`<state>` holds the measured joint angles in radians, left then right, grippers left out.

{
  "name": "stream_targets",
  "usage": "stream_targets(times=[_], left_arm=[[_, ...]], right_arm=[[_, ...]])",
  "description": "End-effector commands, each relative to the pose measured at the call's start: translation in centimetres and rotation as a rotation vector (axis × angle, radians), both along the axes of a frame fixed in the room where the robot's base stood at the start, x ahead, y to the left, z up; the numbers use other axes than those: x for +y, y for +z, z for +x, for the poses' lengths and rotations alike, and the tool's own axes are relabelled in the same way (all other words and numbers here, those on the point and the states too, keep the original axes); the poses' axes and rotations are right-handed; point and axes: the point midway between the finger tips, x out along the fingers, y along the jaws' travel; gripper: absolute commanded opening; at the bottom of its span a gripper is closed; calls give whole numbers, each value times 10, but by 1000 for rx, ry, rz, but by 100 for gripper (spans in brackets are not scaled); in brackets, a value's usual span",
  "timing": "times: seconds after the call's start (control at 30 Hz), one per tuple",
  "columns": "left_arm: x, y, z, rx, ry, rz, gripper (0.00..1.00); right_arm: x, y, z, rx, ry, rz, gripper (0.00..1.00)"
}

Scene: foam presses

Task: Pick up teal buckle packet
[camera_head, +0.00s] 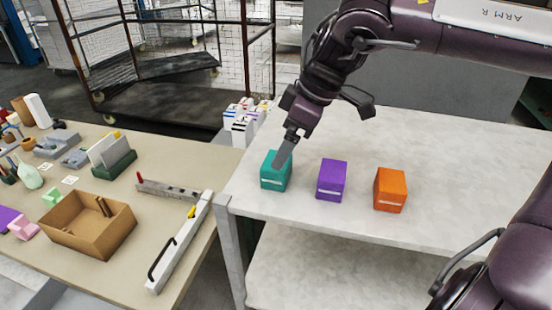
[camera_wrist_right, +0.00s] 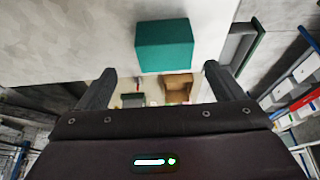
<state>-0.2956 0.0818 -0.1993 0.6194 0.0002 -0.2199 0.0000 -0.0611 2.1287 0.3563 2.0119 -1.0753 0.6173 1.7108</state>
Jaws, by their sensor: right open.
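The teal buckle packet (camera_head: 273,177) is a small box with a pale label, standing at the left end of the white table. My right gripper (camera_head: 284,152) reaches down from above, its fingertips at the packet's top and covering part of it. In the right wrist view, the teal packet (camera_wrist_right: 164,46) lies ahead of the open fingers (camera_wrist_right: 160,67), roughly centred between them, with nothing held. Whether the fingers touch the packet cannot be told. My left gripper is not in view.
A purple packet (camera_head: 331,181) and an orange packet (camera_head: 390,190) stand in a row to the right. The white table (camera_head: 450,160) is clear behind and beyond them. A tan workbench (camera_head: 190,155) at the left holds a cardboard box (camera_head: 88,240) and tools.

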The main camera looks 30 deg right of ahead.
Motion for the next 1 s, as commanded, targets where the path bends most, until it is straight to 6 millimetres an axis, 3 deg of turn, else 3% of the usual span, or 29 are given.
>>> stream_targets(times=[0.1, 0.2, 0.33, 0.5, 0.63, 0.8, 1.0], left_arm=[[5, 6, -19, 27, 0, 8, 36], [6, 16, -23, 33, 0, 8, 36], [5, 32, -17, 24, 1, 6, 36], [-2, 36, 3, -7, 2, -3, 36], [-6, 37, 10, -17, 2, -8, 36], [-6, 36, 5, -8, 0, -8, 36], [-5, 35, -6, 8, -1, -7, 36]], right_arm=[[4, -12, 2, 5, 0, 3, 89], [8, -21, 3, 6, 0, 3, 89], [16, -39, 4, 9, 0, 4, 89], [20, -57, 10, 4, -1, 1, 89], [20, -62, 12, 2, -1, 1, 89], [20, -62, 12, 0, -2, 1, 89], [20, -62, 12, 1, -1, 1, 64]])
